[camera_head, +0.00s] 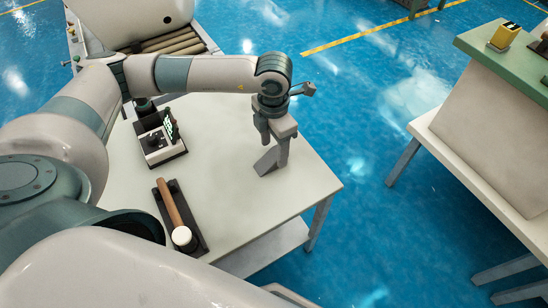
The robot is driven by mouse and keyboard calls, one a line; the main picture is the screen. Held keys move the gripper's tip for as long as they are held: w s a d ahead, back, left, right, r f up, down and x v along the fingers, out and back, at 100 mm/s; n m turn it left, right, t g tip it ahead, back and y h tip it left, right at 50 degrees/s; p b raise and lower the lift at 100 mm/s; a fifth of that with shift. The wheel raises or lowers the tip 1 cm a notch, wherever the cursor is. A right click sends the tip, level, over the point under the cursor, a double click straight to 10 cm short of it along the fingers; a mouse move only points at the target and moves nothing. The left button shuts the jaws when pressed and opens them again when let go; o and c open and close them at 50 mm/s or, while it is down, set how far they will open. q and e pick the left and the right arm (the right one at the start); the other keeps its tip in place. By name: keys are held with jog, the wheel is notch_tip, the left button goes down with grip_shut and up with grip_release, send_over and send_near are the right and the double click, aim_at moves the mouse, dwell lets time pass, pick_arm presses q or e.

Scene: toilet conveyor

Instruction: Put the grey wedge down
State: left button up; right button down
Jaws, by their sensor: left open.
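The grey wedge (266,161) rests on the white table (240,205) near its right side, its sloping face toward the left. My left gripper (275,138) is right above and beside the wedge, pointing down, with its jaws open. The gripper and the wedge are of similar grey, so I cannot tell whether a finger still touches the wedge. My right gripper is not in view.
A black-and-white device (157,146) with a small green display stands left on the table. A black tray (203,243) with a brown-handled tool (170,205) lies nearer. A roller conveyor (175,41) is behind. Another bench (470,140) stands right, across blue floor.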

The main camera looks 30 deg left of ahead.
aim_at(274, 154)
pick_arm(q)
notch_tip(274, 154, down, 3)
jog(key=shift+f, duration=0.5)
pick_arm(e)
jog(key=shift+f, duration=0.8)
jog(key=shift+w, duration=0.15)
pick_arm(q)
jog(key=shift+w, duration=0.1)
jog(key=c, duration=1.4)
jog(key=shift+o, duration=0.2)
jog(key=shift+r, duration=0.15)
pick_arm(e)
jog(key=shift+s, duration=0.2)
